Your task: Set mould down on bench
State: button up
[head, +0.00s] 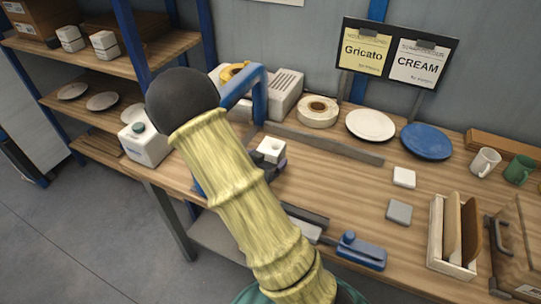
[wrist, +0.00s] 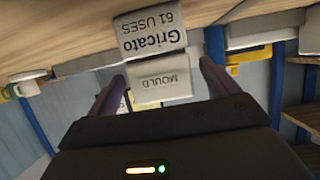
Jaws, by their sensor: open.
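The mould (wrist: 163,82) is a white block in the wrist view, labelled "Gricato 61 USES" and "MOULD", with the text upside down. My gripper (wrist: 162,88) is open, with one dark finger on each side of the mould's lower part. I cannot tell whether the fingers touch it. In the head view my arm hides most of the gripper (head: 270,166). The wooden bench (head: 345,195) lies beneath; contact between mould and bench is unclear.
A blue frame (head: 258,95) and a slotted grey box (head: 286,90) stand behind the mould. A blue tool (head: 362,250) is in front.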

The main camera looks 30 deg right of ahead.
jog(key=v, duration=0.8)
jog(key=a+y, duration=0.1)
jog(key=a+n+y, duration=0.1)
jog(key=y, duration=0.1)
jog(key=w+a+f+y, duration=0.1)
jog(key=shift+a+n, duration=0.2)
jog(key=shift+n, duration=0.2)
jog(key=s+a+r+n+g+y, duration=0.1)
jog(key=s+r+n+g+y, duration=0.1)
jog(key=s, duration=0.4)
jog(key=s+a+r+n+g+y, duration=0.2)
jog(key=s+n+g+y, duration=0.1)
jog(key=s+n, duration=0.3)
jog(key=shift+s+r+n+g+y, duration=0.3)
jog(key=shift+s+y, duration=0.2)
jog(key=shift+y, duration=0.3)
